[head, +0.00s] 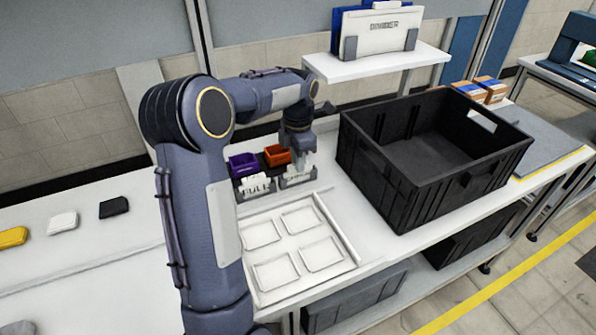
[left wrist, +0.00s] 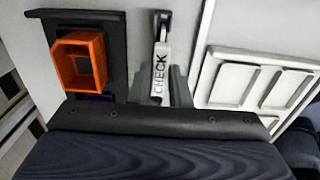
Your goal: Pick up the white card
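A white card lettered CHECK (head: 297,180) stands in a dark grey holder on the bench in the head view. It also shows in the left wrist view (left wrist: 158,78), seen steeply from above. My left gripper (head: 298,158) points down right at this card; its fingers are partly hidden, and I cannot tell whether they touch or grip it. A second white card, lettered FULL (head: 257,186), stands in a holder just left of it. My right gripper is not in view.
A purple bin (head: 243,165) and an orange bin (head: 277,155) sit close behind the cards; the orange one shows in the wrist view (left wrist: 78,60). A white four-recess tray (head: 340,232) lies in front. A large black crate (head: 395,180) stands to the right.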

